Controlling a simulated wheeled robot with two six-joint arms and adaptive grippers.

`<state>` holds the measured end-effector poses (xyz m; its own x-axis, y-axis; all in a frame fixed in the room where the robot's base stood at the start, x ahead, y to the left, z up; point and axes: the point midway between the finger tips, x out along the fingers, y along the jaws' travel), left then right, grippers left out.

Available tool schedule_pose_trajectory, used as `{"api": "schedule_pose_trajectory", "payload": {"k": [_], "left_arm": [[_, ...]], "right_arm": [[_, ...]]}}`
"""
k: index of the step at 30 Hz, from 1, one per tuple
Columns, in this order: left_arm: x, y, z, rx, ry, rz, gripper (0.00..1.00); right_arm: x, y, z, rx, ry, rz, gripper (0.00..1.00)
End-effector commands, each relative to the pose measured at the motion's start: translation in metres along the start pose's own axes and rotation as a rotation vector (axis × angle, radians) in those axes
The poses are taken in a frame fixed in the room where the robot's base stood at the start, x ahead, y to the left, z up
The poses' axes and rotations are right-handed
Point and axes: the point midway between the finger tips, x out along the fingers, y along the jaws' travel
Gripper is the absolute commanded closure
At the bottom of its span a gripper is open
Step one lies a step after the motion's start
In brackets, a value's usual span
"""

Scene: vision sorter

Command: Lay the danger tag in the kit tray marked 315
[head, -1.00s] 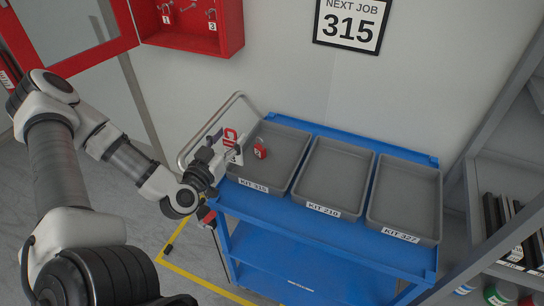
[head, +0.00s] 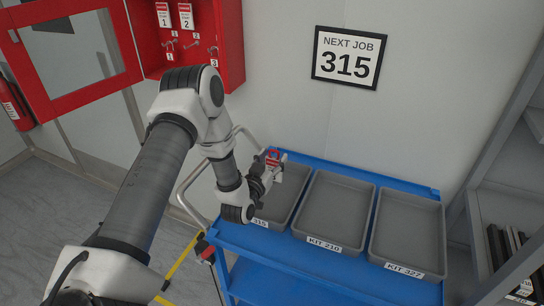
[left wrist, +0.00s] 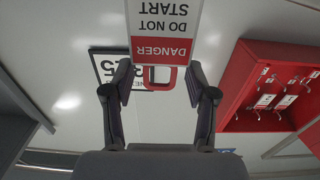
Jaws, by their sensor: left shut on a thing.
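The danger tag (left wrist: 162,35) is white with a red DANGER band and a red loop, seen upside down in the left wrist view. My left gripper (left wrist: 158,80) is shut on it at the loop, between the fingertips. In the head view my left gripper (head: 272,172) is over the left part of the tray marked 315 (head: 288,205), with a red piece at its tips. The gripper and forearm hide part of that tray and of its label. Whether the tag touches the tray cannot be told. My right gripper is not in view.
The kit 210 tray (head: 311,238) and kit 327 tray (head: 378,262) stand right of it on the blue trolley (head: 232,232); both look empty. A metal handle (head: 190,180) rises at the trolley's left. A red cabinet (head: 232,50) and a 315 sign (head: 347,57) hang behind.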

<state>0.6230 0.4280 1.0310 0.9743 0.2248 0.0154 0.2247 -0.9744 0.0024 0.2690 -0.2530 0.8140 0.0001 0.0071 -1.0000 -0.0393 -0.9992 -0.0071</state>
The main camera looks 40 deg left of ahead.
Motion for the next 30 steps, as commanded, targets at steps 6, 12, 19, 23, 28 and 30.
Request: {"api": "schedule_pose_trajectory", "payload": {"k": [6,12,19,23,28,30], "left_arm": [[0.000,0.000,0.003,-0.001,0.001,0.000,0.67],[-0.001,0.000,0.009,0.000,0.001,0.000,0.67],[-0.001,0.000,0.016,0.000,0.001,0.000,0.67],[-0.001,0.000,0.015,0.000,0.001,0.000,0.36],[-0.001,0.000,0.015,0.000,0.001,0.000,0.18],[-0.001,0.000,0.015,0.000,0.001,0.000,0.18]], "right_arm": [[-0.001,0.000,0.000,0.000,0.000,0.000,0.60],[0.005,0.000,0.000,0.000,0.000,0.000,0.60],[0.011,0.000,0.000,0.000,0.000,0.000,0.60],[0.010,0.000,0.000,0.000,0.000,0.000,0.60],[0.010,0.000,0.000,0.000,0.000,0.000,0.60],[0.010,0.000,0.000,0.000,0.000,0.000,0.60]]}}
